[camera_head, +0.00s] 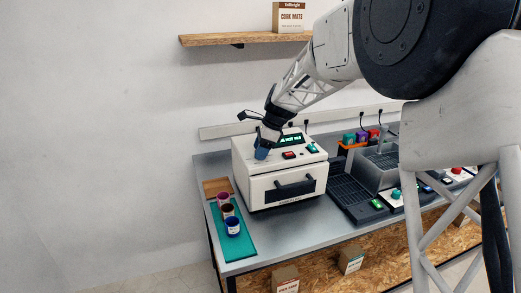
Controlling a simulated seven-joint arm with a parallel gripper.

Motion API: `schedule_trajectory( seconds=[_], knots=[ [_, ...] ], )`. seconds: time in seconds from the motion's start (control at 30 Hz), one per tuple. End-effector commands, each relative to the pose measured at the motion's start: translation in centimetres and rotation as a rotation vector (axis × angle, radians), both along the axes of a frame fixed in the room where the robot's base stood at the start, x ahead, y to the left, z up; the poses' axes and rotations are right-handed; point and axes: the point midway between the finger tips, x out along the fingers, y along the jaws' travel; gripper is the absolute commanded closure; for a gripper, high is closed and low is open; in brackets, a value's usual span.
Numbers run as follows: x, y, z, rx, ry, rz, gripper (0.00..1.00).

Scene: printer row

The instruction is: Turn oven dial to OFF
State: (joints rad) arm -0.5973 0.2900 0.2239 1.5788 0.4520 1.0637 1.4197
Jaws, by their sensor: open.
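I cannot tell from this view which of these is the dial or read any OFF mark. My gripper (262,153) is open, pointing down over the left end of the panel, left of the red control. It hides that part of the panel, and I cannot tell whether it touches anything there.
Several small cups (227,210) stand on a teal mat (239,241) left of the oven. A black ribbed tray (350,195) and a grey machine (372,170) stand to the right. A wall shelf (225,39) holds a cardboard box (289,17). Boxes (351,259) sit below the bench.

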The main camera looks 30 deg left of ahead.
Motion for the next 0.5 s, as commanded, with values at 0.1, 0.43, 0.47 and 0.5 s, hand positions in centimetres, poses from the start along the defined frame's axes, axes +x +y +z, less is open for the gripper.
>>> schedule_trajectory(
  seconds=[0.1, 0.43, 0.47, 0.5],
  knots=[
    [-0.02, 0.02, -0.07, 0.000, 0.000, 0.000, 0.42],
    [-0.02, 0.01, -0.08, 0.000, 0.001, 0.000, 0.68],
    [-0.02, 0.01, -0.08, 0.000, 0.001, 0.000, 0.72],
    [-0.02, 0.01, -0.08, 0.000, 0.001, 0.000, 0.78]
  ],
)
